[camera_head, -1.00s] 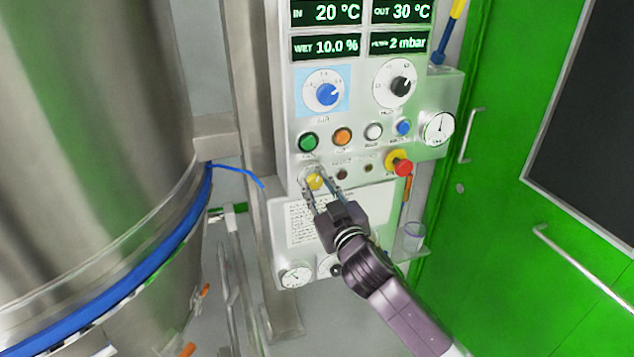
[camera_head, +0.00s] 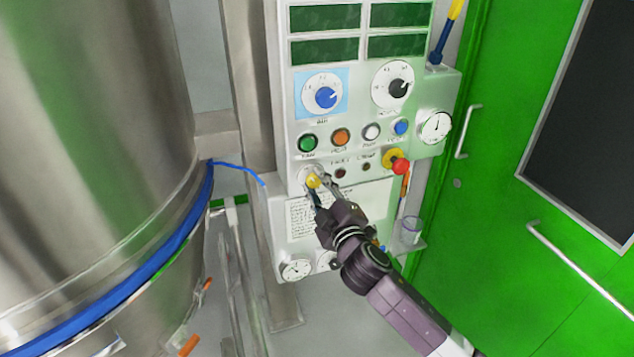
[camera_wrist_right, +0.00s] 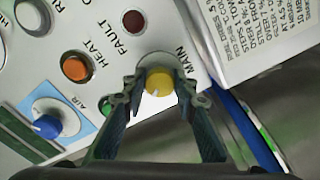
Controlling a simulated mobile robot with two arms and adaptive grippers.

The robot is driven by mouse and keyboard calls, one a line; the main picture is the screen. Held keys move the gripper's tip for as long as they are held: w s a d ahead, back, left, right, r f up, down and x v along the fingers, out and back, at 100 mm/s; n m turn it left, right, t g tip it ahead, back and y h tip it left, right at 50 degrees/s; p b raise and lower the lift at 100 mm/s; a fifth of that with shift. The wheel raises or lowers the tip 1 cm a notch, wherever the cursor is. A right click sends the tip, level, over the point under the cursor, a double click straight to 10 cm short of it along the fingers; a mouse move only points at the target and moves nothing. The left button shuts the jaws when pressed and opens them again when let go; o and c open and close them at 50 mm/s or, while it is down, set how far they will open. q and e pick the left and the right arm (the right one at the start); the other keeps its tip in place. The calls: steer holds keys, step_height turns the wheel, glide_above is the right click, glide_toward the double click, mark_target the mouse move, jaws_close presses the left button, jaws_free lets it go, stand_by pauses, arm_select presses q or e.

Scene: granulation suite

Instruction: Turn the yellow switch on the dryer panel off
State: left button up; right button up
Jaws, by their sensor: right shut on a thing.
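The yellow switch (camera_head: 313,181) sits at the lower left of the dryer panel (camera_head: 385,112), next to the word MAIN. It also shows in the right wrist view (camera_wrist_right: 159,82), between the fingers. My right gripper (camera_head: 320,183) is at the switch and shut on it, its two fingers on either side of the knob; it also shows in the right wrist view (camera_wrist_right: 158,92). The panel's display windows (camera_head: 325,48) are dark and blank. My left gripper is not in view.
A red emergency knob (camera_head: 400,167) on a yellow base is right of the switch. Green (camera_head: 308,143), orange (camera_head: 341,137), white and blue buttons sit above it. A large steel vessel (camera_head: 90,120) stands at left, a green door (camera_head: 510,230) at right.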

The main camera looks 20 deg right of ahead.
stand_by(0.4)
steer(key=o, duration=1.2)
steer(key=shift+s, duration=0.1)
steer(key=s, duration=1.2)
steer(key=shift+d, duration=0.2)
steer(key=shift+w, duration=0.1)
